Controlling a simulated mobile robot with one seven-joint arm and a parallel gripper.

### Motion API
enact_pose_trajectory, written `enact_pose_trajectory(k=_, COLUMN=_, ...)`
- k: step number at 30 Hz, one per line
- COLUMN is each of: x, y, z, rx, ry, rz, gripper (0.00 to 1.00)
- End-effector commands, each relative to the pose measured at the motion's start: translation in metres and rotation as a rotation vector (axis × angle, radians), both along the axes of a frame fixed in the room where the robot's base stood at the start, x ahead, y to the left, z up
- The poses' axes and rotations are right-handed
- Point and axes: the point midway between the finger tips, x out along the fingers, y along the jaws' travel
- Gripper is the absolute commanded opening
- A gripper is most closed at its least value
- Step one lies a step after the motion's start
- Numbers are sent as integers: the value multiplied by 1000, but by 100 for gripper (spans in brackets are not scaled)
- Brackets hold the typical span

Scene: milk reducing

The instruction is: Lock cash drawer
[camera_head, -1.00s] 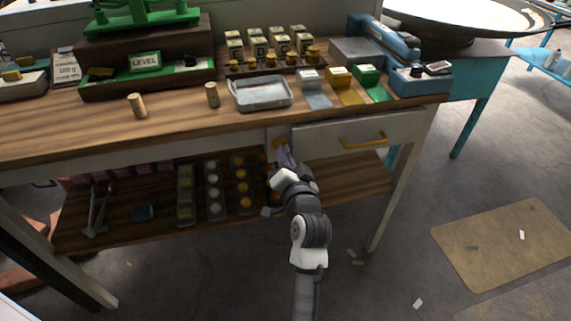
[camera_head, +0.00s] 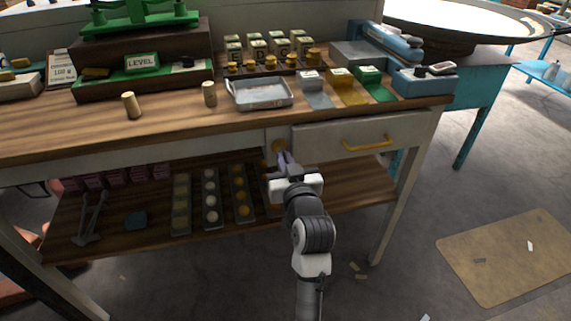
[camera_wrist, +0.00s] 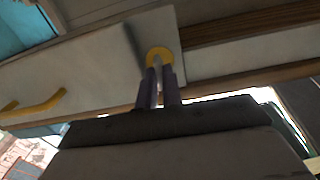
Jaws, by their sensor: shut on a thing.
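The cash drawer (camera_head: 350,139) has a pale grey front with a brass handle (camera_head: 366,143) and looks shut under the wooden counter. A round brass lock (camera_head: 278,146) sits on the pale panel just left of the drawer; in the wrist view the brass lock (camera_wrist: 159,52) shows as a yellow ring. My gripper (camera_head: 282,156) is at this lock, its two purple fingers close together. In the wrist view my gripper (camera_wrist: 160,76) is shut on a thin pale piece at the lock, probably its key. The fingers hide most of that piece.
The counter (camera_head: 180,120) above holds a metal tray (camera_head: 260,94), two small wooden pegs and a stapler-like blue device (camera_head: 395,42). The lower shelf (camera_head: 345,190) with coin trays lies below and behind my gripper.

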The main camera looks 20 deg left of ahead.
Motion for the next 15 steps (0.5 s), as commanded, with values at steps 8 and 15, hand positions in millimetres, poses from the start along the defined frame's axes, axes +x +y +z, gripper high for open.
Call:
enact_pose_trajectory(k=8, x=0, y=0, z=1, rx=-29, ry=-22, rz=-1, gripper=0)
enact_pose_trajectory(k=15, x=0, y=0, z=1, rx=-30, ry=-23, rz=-1, gripper=0)
